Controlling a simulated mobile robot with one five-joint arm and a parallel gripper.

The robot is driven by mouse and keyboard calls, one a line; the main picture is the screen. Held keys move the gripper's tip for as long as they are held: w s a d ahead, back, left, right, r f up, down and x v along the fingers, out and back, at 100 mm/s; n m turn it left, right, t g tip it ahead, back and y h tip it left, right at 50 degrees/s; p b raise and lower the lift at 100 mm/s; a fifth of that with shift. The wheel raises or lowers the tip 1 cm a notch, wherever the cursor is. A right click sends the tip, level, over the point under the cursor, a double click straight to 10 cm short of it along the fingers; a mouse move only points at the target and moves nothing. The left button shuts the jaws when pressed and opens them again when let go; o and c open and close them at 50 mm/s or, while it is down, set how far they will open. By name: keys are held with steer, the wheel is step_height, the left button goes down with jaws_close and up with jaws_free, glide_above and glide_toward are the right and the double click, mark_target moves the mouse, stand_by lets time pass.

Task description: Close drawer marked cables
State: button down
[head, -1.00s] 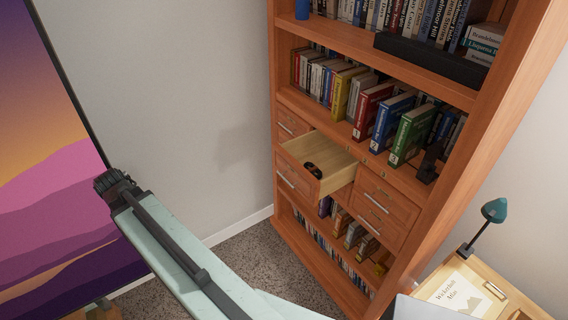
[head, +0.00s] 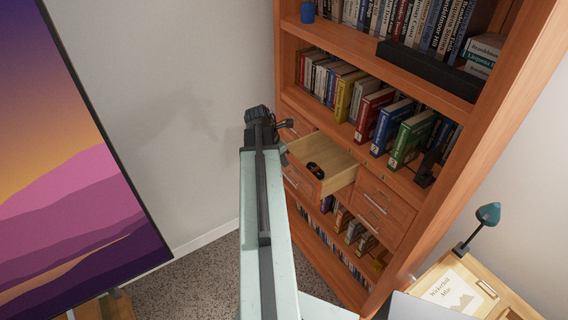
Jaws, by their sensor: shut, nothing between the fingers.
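One wooden drawer (head: 334,170) in the bookcase is pulled out, on the left of the drawer block. A small dark item (head: 315,170) lies inside it, perhaps a coiled cable. I cannot read any label on the drawer. Its front (head: 299,180) is partly hidden by my arm. My gripper (head: 286,136) is shut and empty. In the picture it lies just left of and above the open drawer's front; I cannot tell whether they touch.
The tall wooden bookcase (head: 480,178) holds several rows of books. Shut drawers (head: 385,203) sit right of the open one. A desk with a teal lamp (head: 488,214) stands at lower right. A large sunset picture (head: 75,170) is at left. Carpet shows before the bookcase.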

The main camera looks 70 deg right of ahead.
mark_target(289, 171)
steer(key=b+x, duration=0.6)
steer(key=x, duration=0.1)
steer(key=shift+d+f, duration=0.1)
steer(key=shift+f, duration=0.3)
steer(key=shift+r, duration=0.1)
